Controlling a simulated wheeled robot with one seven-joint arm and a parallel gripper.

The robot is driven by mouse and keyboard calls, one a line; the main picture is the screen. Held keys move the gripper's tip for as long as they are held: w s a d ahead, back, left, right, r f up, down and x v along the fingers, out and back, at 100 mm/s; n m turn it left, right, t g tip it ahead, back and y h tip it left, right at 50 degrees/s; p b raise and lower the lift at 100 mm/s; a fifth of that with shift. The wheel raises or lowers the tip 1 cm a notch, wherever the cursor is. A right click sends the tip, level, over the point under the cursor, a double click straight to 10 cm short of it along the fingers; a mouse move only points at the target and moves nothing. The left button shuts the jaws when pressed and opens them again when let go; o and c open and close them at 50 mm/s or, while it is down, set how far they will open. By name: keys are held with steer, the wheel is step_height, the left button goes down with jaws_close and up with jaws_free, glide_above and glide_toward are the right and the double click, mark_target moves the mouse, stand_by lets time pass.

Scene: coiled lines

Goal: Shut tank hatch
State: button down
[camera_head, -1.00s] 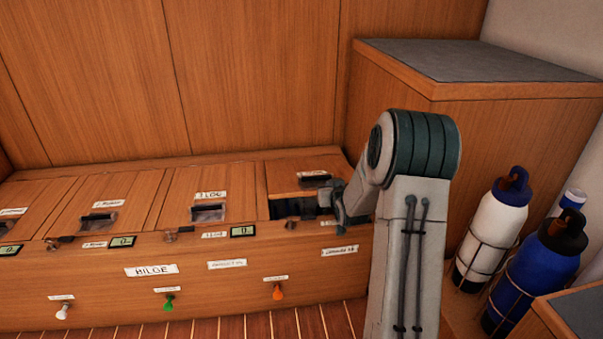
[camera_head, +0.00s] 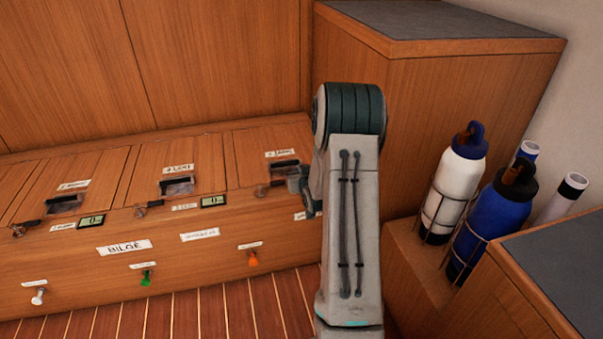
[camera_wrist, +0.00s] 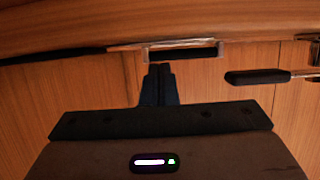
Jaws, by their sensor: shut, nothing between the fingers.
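The rightmost tank hatch (camera_head: 262,148) is a wooden lid with a label and a dark recessed pull (camera_head: 284,163). In the head view it looks down, about level with the lids beside it; my arm covers its right side. In the wrist view, the metal-framed dark recess (camera_wrist: 183,53) is just beyond my gripper (camera_wrist: 158,68). The fingers are together and empty, close to the recess; whether they touch is unclear. A black-handled latch (camera_wrist: 257,76) shows to the right. In the head view a small latch (camera_head: 268,188) is on the front edge.
More hatches lie to the left, including one with a metal pull (camera_head: 177,185). Coloured knobs, such as an orange one (camera_head: 252,258), stick out of the bench front. A tall cabinet (camera_head: 450,100) and strapped bottles, one white (camera_head: 452,190) and one blue (camera_head: 488,225), stand right.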

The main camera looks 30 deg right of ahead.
steer(key=p+v, duration=0.4)
steer(key=v, duration=0.9)
steer(key=shift+s, duration=0.4)
steer(key=s+a+r+n+g+y+p, duration=0.15)
steer(key=a+r+p, duration=0.25)
steer(key=r+p, duration=0.45)
steer(key=s+a+r+g+p, duration=0.15)
steer(key=a+r+p, duration=0.35)
steer(key=r, duration=0.6)
steer(key=s+a+r+g+p, duration=0.1)
steer(key=a+r+g+p, duration=0.15)
steer(key=r+p, duration=0.65)
steer(key=s+a+r+g+p, duration=0.1)
steer(key=s+a+r+p, duration=0.2)
steer(key=s+r+p, duration=0.2)
steer(key=s+a+r+n+g+y+p, duration=0.1)
steer(key=s+a+r+p, duration=0.3)
steer(key=r, duration=0.8)
steer(key=s+a+r+g+y+p, duration=0.1)
steer(key=s+a+r+g+p, duration=0.2)
steer(key=s+r+p, duration=0.4)
steer(key=shift+s+a+r, duration=0.25)
steer(key=shift+a+r, duration=0.4)
steer(key=shift+a, duration=0.05)
steer(key=shift+n, duration=0.25)
